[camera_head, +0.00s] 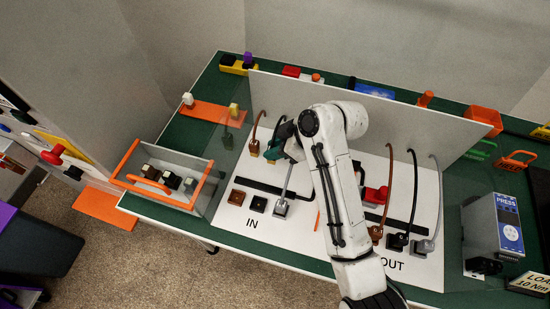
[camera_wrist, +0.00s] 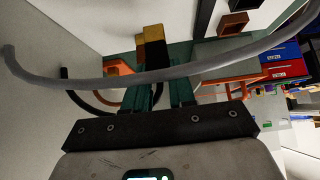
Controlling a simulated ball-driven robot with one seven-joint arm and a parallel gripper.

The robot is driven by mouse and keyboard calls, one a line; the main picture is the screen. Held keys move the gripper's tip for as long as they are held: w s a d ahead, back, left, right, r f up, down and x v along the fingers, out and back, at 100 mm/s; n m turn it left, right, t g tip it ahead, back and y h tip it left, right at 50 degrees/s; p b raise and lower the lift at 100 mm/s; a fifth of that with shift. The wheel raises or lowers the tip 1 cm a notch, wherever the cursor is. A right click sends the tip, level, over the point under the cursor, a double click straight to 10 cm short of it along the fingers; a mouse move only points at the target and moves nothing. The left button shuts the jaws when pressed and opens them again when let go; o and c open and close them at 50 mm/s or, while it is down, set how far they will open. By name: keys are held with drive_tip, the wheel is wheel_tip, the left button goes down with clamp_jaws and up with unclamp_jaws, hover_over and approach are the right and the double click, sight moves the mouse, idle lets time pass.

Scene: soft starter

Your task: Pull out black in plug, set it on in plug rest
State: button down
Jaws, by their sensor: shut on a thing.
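My gripper (camera_head: 283,136) is at the back of the white IN panel, by the upright divider. Its green fingers (camera_wrist: 161,88) are shut on the black in plug (camera_wrist: 156,62), a black block in the wrist view. The black IN socket (camera_head: 258,204) at the panel front is empty. A black cable (camera_wrist: 68,82) curves at left in the wrist view.
The brown IN socket (camera_head: 236,197) is empty; a brown-cabled plug (camera_head: 254,148) stands left of my gripper. The grey in plug (camera_head: 281,208) sits in its socket; its cable (camera_wrist: 190,72) crosses before my fingers. An upright white divider (camera_head: 285,100) stands behind.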

drive_tip(key=shift+w+d, duration=0.1)
drive_tip(key=shift+w, duration=0.15)
drive_tip(key=shift+w+d, duration=0.1)
drive_tip(key=shift+w, duration=0.2)
drive_tip(key=shift+w+d+b, duration=0.1)
drive_tip(key=shift+w+b, duration=0.2)
drive_tip(key=shift+b, duration=0.05)
drive_tip(key=shift+w+d, duration=0.15)
drive_tip(key=shift+w, duration=0.15)
drive_tip(key=shift+w, duration=0.1)
drive_tip(key=shift+f+b, duration=1.05)
drive_tip(key=shift+f, duration=0.6)
idle(0.5)
drive_tip(key=c, duration=0.9)
unclamp_jaws()
drive_tip(key=shift+o, duration=0.2)
